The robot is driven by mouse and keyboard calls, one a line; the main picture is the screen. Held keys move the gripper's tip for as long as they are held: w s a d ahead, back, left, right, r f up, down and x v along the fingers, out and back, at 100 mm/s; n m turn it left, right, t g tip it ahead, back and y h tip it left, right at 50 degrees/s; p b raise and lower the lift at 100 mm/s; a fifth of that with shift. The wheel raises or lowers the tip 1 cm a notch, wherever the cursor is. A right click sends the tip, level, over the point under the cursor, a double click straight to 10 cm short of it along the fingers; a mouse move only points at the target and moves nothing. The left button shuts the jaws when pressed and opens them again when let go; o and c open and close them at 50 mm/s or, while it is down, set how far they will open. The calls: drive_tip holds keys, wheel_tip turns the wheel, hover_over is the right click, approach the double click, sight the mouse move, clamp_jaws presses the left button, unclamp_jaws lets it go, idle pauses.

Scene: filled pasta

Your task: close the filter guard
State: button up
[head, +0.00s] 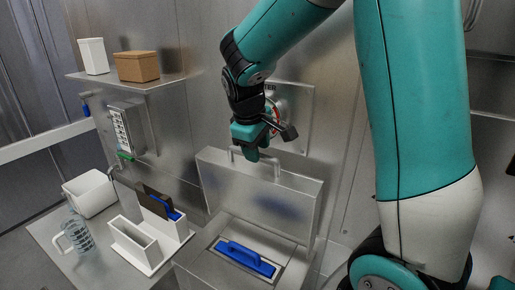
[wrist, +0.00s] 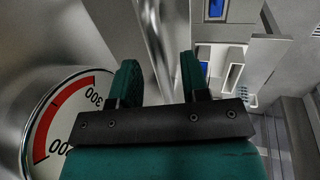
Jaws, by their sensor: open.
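The filter guard (head: 262,190) is a metal panel standing raised, nearly upright, behind a box opening. A bar handle (head: 283,174) is on its upper edge. Below it, in the opening, sits a blue filter piece with a grip (head: 245,258). My gripper (head: 252,153) is at the guard's top edge, by the handle. In the wrist view, the two green fingers of my gripper (wrist: 160,82) are apart, and a shiny bar, apparently the handle (wrist: 153,35), runs between them. I cannot tell whether either finger touches it.
A round gauge with a red arc (wrist: 62,115) is close beside my gripper. At left on the counter are a white holder (head: 134,242), a clear jug (head: 77,236) and a white bin (head: 90,193). A shelf (head: 125,84) holds a brown box (head: 137,66) and a white container (head: 93,56).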

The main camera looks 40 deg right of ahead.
drive_tip(key=shift+d+f, duration=0.15)
drive_tip(key=shift+f, duration=0.35)
clamp_jaws()
